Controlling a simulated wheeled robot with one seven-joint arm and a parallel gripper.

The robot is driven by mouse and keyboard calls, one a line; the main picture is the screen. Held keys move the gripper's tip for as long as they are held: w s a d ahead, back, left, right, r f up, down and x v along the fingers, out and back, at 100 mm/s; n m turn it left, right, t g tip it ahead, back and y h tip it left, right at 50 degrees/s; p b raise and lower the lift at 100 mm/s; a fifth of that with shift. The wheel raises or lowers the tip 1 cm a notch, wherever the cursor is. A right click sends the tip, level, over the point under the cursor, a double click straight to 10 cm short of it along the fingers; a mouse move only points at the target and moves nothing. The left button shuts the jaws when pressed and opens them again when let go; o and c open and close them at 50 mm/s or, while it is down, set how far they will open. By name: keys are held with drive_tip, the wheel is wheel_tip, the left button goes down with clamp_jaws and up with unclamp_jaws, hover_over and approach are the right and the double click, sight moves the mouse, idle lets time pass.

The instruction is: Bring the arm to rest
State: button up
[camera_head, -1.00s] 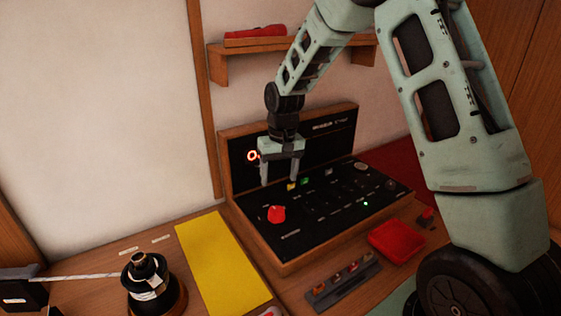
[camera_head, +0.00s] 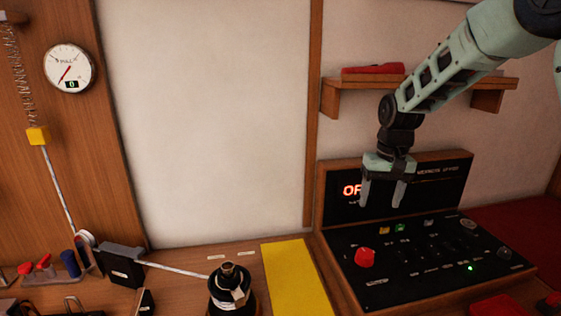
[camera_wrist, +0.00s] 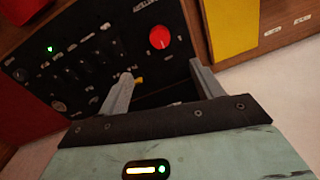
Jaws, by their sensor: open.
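My gripper (camera_head: 382,198) hangs from my arm with its two fingers pointing down, apart and empty. In the head view it is in front of the upright back panel of the black control console (camera_head: 340,262), above the sloping face. In the wrist view the fingers (camera_wrist: 160,92) stand open with the console face (camera_wrist: 110,50) beyond them and nothing between them. A red knob (camera_head: 365,257) is on the console face, below and left of the fingers; it also shows in the wrist view (camera_wrist: 159,37).
A shelf (camera_head: 430,85) with a red object (camera_head: 373,69) is behind my arm. A yellow sheet (camera_head: 297,280) and a dark spool-like winch (camera_head: 230,290) with a line are on the bench. A gauge (camera_head: 69,68) and yellow block (camera_head: 38,136) are at left.

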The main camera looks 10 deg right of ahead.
drive_tip(key=s+a+r+n, duration=0.2)
drive_tip(key=s+a+n, duration=0.3)
drive_tip(key=s+a, duration=1.15)
drive_tip(key=s+a+f+n, duration=0.1)
drive_tip(key=s+a+n, duration=0.1)
drive_tip(key=s, duration=0.5)
drive_tip(key=s+a+f+n, duration=0.1)
drive_tip(key=s+a+n, duration=0.2)
drive_tip(key=s, duration=0.4)
drive_tip(key=shift+s, duration=0.3)
drive_tip(key=shift+a, duration=0.1)
